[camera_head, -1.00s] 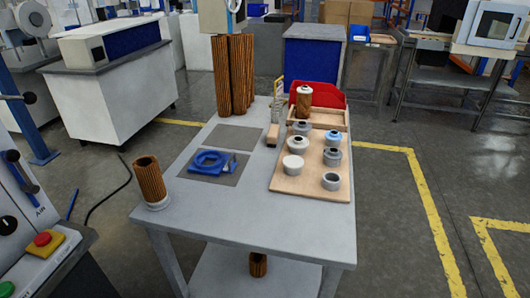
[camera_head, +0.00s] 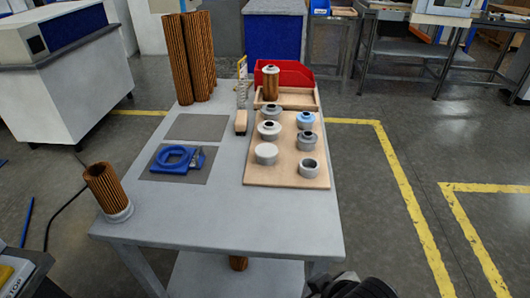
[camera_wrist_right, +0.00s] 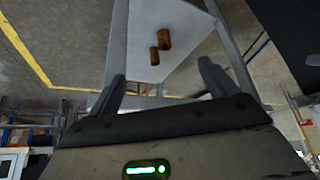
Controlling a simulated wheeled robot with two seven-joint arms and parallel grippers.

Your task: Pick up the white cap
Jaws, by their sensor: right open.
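The white cap (camera_head: 266,153) sits on the light wooden board (camera_head: 287,178), at its front left in the head view. It is a short, pale, round piece with a plain top. My right arm shows as a dark shape at the bottom edge of the head view, in front of the table and well apart from the cap. In the right wrist view my right gripper (camera_wrist_right: 162,72) has its two fingers spread wide with nothing between them. The cap does not show in the wrist view. My left gripper is not in view.
Several grey caps and a blue-topped one (camera_head: 305,120) stand close around on the board. A red bin (camera_head: 290,73) stands behind. A brown cartridge (camera_head: 103,188) stands at the table's left, near a blue ring (camera_head: 172,157). The table's front (camera_head: 220,232) is clear.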

